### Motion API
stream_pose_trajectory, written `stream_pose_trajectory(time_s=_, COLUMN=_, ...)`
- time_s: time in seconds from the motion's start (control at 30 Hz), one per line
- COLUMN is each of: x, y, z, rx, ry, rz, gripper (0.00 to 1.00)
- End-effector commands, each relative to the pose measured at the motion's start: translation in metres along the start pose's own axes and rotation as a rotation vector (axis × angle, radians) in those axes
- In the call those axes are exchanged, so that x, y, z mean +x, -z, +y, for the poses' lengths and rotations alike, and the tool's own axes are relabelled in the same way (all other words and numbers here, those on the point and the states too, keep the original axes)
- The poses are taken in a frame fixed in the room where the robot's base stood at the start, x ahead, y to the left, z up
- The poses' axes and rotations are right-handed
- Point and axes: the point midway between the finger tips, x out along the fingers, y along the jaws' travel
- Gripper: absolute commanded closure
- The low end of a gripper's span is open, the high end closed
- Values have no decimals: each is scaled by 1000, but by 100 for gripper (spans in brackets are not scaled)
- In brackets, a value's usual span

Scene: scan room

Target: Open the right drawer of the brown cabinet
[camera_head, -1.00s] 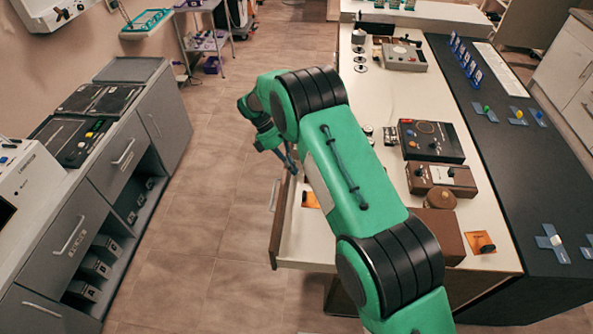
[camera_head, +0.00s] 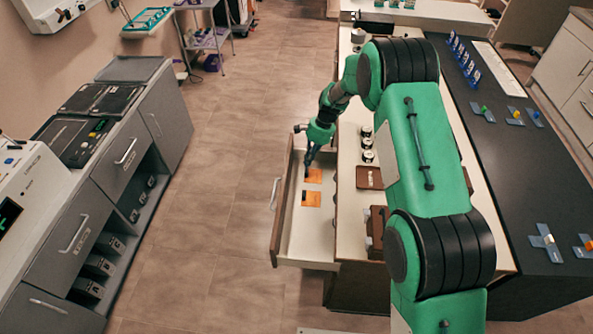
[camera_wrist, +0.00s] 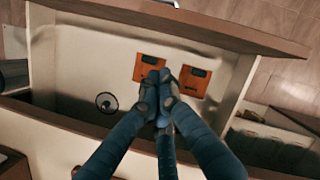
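The brown cabinet (camera_head: 352,285) is partly hidden by my arm. Its drawer (camera_head: 312,245) stands pulled out to the left, with a brown front panel (camera_head: 279,225) and a metal handle (camera_head: 275,193). Inside lie two orange flat pieces, one (camera_head: 313,175) farther back and one (camera_head: 311,199) nearer. My gripper (camera_head: 308,170) is over the drawer's inside, away from the handle, pointing down. In the wrist view, the fingertips (camera_wrist: 158,84) are together just beside the orange pieces, with nothing visibly held. The drawer front (camera_wrist: 190,22) runs along the top there.
A round black-and-white object (camera_wrist: 106,101) lies in the drawer. Small devices stand on the white countertop, partly behind my arm. A grey cabinet (camera_head: 110,170) lines the left side. The floor (camera_head: 220,200) between it and the drawer is clear.

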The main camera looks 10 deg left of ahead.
Motion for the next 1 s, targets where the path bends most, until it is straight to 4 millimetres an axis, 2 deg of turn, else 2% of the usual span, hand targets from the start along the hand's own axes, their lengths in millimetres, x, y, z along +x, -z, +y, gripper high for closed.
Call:
stream_pose_trajectory(time_s=0.2, x=4, y=20, z=2, rx=482, ry=112, rz=-7, gripper=100)
stream_pose_trajectory(time_s=0.43, x=6, y=38, z=5, rx=837, ry=189, rz=-28, gripper=100)
stream_pose_trajectory(time_s=0.6, x=7, y=42, z=6, rx=931, ry=208, rz=-36, gripper=100)
stream_pose_trajectory(time_s=1.0, x=8, y=42, z=6, rx=935, ry=209, rz=-36, gripper=100)
